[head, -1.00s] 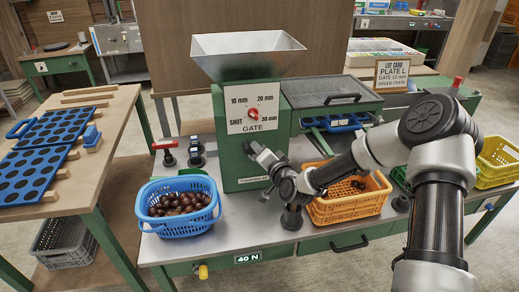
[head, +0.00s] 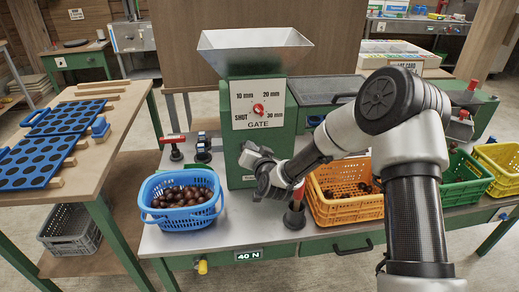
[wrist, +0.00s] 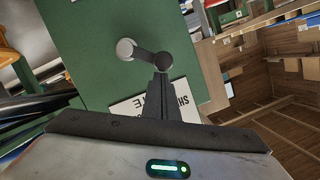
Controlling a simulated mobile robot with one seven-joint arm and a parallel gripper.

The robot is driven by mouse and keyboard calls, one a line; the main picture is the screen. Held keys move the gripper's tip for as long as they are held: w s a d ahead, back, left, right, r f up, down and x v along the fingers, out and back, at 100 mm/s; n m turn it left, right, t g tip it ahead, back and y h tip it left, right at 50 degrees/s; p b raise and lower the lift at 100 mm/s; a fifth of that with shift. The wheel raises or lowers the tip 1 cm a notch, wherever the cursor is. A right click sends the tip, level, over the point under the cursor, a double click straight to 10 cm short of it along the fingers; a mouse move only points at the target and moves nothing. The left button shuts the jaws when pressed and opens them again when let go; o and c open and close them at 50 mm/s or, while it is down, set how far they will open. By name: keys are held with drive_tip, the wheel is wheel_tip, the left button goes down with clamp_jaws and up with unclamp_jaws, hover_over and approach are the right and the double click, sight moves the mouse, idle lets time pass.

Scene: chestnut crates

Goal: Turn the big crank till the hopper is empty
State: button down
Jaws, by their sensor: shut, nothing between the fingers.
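In the wrist view a short dark crank (wrist: 150,54) with a silver disc at one end stands on the machine's green face.
A blue basket of chestnuts (head: 182,224) stands left of my gripper. An orange crate (head: 345,211) with a few chestnuts stands right, with green (head: 462,194) and yellow (head: 497,170) crates beyond. A red-topped black post (head: 295,215) stands close below my wrist.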

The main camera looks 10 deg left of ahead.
drive_tip(key=a+n, duration=0.1)
drive_tip(key=f+n+h+b, duration=0.1)
drive_tip(key=n, duration=0.1)
drive_tip(key=a+f+n+h+b, duration=0.1)
drive_tip(key=shift+s+a+n, duration=0.3)
drive_tip(key=shift+s, duration=0.1)
drive_tip(key=shift+f, duration=0.1)
idle(0.4)
